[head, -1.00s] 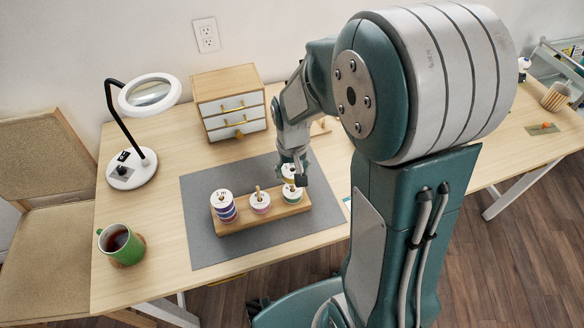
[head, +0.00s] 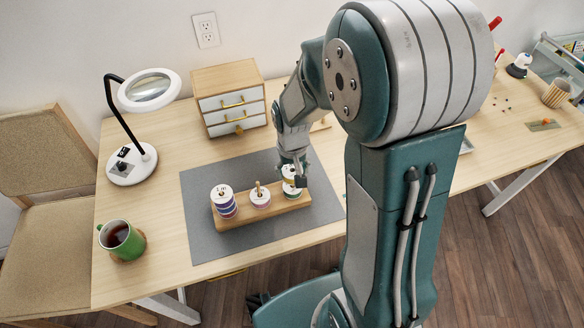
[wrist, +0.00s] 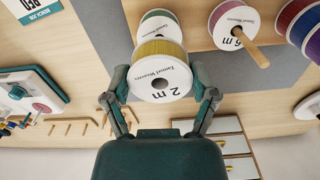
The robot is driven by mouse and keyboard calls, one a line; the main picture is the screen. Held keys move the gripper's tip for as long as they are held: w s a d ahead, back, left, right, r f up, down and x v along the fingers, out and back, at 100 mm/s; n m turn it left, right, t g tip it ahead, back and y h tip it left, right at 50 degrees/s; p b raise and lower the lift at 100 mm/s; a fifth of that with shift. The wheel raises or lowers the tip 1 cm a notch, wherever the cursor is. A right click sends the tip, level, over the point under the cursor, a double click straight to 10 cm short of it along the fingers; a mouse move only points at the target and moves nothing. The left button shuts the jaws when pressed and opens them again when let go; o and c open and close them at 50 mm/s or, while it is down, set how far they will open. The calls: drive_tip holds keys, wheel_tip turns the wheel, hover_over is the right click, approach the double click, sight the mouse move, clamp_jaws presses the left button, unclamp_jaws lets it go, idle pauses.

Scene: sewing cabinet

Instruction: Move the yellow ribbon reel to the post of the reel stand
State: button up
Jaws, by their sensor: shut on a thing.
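My gripper (wrist: 160,92) is shut on the yellow ribbon reel (wrist: 161,47), marked 2 m, gripping it from both sides. The reel's centre hole looks dark, with no post showing through. A green reel (wrist: 160,20) lies just beyond it, partly hidden. In the head view my gripper (head: 297,176) is over the right end of the wooden reel stand (head: 243,219). The middle post (wrist: 266,36) rises from a pink reel (wrist: 232,22); this reel also shows in the head view (head: 260,198). A purple-topped stack (head: 224,203) stands at the left end. Any right post is hidden.
The stand is on a grey mat (head: 205,245). A small drawer cabinet (head: 229,95) stands behind, a magnifier lamp (head: 150,90) at the back left and a green mug (head: 122,241) at the front left. The mat's front part is clear.

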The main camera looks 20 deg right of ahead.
drive_tip(key=shift+f, duration=0.2)
drive_tip(key=o, duration=0.9)
drive_tip(key=shift+c, duration=0.2)
wheel_tip(320, 180, up, 12)
idle(0.4)
